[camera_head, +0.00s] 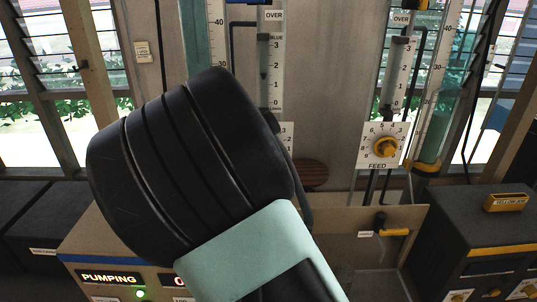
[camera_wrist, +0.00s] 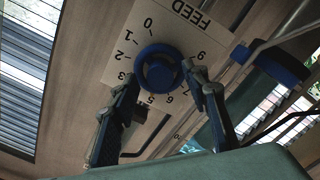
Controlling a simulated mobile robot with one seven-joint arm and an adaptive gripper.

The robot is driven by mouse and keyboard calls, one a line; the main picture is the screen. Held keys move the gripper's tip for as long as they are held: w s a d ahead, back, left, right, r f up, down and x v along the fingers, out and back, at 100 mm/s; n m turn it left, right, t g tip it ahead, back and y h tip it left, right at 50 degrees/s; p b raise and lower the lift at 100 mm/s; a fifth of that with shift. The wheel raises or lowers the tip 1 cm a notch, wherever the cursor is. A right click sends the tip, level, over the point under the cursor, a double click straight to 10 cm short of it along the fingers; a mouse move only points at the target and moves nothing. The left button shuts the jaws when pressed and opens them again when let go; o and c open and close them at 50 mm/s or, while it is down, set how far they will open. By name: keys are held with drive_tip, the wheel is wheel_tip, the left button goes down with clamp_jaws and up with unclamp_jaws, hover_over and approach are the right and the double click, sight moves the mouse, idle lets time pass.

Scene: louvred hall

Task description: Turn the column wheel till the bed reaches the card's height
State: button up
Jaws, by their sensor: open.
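In the wrist view a blue wheel (camera_wrist: 160,68) sits on a white FEED dial plate (camera_wrist: 122,40) numbered from 0 to 9. My gripper (camera_wrist: 160,84) is open, one finger on each side of the wheel's lower part; I cannot tell whether they touch it. In the head view my black arm hides this wheel and my gripper. The left column (camera_head: 196,50) is teal beside a white scale. The right column (camera_head: 433,130) has its own FEED dial with a yellow wheel (camera_head: 386,147). A yellow-framed card (camera_head: 506,202) stands at the right; its text is too small to read surely.
Gauge tubes marked OVER stand by both columns, the left one (camera_head: 271,70) and the right one (camera_head: 398,75). A bench panel (camera_head: 110,278) reads PUMPING with a green light. A yellow-handled lever (camera_head: 394,232) and a dark box (camera_head: 470,240) are at right. Louvred windows flank the wall.

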drive_tip(key=shift+w, duration=0.4)
drive_tip(key=shift+w+r, duration=0.25)
drive_tip(key=shift+w, duration=0.5)
